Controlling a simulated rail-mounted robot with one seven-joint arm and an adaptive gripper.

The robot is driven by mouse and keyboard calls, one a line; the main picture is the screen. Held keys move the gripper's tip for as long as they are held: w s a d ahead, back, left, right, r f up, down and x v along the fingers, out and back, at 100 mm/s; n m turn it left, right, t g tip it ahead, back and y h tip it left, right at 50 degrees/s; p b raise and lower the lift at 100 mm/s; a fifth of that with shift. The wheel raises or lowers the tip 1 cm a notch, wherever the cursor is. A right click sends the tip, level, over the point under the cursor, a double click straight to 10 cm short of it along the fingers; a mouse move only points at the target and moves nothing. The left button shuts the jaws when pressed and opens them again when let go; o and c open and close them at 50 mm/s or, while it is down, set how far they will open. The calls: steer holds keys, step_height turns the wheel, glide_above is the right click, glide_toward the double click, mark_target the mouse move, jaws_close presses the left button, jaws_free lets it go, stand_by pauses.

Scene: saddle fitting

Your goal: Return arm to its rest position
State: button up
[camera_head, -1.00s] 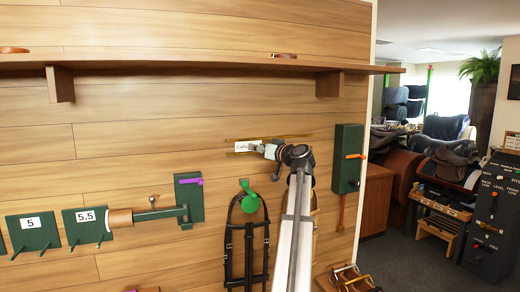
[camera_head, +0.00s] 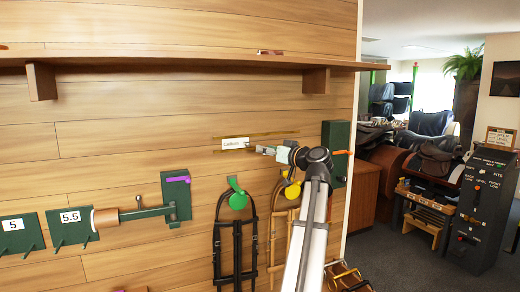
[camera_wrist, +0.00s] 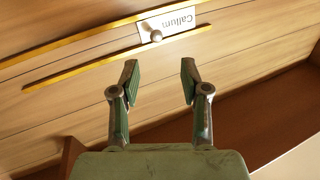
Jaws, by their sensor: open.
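My gripper (camera_wrist: 158,82) is open and empty in the wrist view, its two green-padded fingers apart. Beyond the fingers is the wooden wall with a white label (camera_wrist: 168,24) and a small round knob (camera_wrist: 156,36) in front of it. In the head view my gripper (camera_head: 262,150) is at the end of my arm, close to the wall and just right of the same label (camera_head: 235,143). Its fingers are small there. My arm reaches up from the bottom edge and hides part of the wall behind it.
A wooden shelf (camera_head: 180,64) runs above. Green hook (camera_head: 237,199) and yellow hook (camera_head: 292,190) hold hanging straps below. A green box (camera_head: 335,150) with an orange lever is close right of my arm. A black control panel (camera_head: 480,210) stands far right, past open floor.

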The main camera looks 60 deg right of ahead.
steer(key=shift+s+a, duration=0.1)
steer(key=shift+s, duration=0.25)
stand_by(0.3)
